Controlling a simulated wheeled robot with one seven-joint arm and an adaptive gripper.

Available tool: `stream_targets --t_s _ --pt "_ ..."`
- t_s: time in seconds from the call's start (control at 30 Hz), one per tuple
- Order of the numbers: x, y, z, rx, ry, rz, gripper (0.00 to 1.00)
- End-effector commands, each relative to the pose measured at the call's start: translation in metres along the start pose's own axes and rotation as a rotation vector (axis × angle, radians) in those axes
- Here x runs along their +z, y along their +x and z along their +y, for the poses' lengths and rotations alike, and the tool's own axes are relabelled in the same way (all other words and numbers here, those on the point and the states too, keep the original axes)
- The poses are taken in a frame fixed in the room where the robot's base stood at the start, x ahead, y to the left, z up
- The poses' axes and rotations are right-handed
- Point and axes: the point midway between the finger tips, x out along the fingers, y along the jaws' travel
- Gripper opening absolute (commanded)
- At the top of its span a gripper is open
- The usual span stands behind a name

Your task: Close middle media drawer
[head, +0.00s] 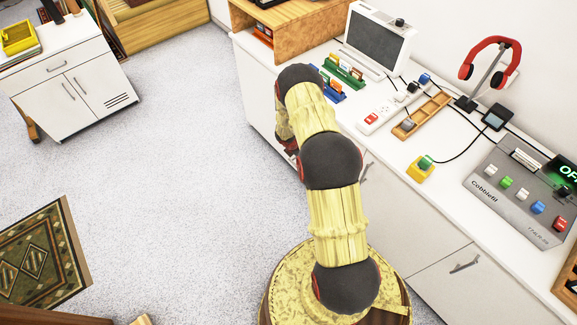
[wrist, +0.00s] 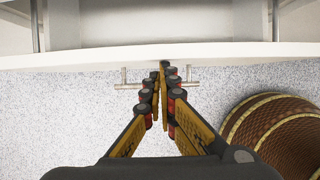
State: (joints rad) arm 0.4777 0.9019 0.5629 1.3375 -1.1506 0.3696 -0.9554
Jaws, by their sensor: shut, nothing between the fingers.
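An open drawer shows in the wrist view, with its pale interior (wrist: 150,25) across the top and its white front panel (wrist: 225,54) seen from above. A metal bar handle (wrist: 190,84) sticks out from the front panel. My gripper (wrist: 163,70) is shut and empty, its fingertips at the front panel near the middle of the handle. The fingers cover part of the handle; I cannot tell whether they touch it. In the head view my arm hides the drawer and my fingertips.
The long white cabinet (head: 440,262) carries a monitor (head: 376,42), a headphone stand (head: 488,75) and a grey button console (head: 510,200). A smaller white cabinet (head: 75,85) stands at the left. Speckled floor (head: 180,170) is clear between them; a patterned rug (head: 38,255) lies at the lower left.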

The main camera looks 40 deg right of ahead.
Motion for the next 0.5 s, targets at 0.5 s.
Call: stream_targets --t_s 0.5 --pt "0.039 0.016 0.0 0.0 0.0 0.0 0.0"
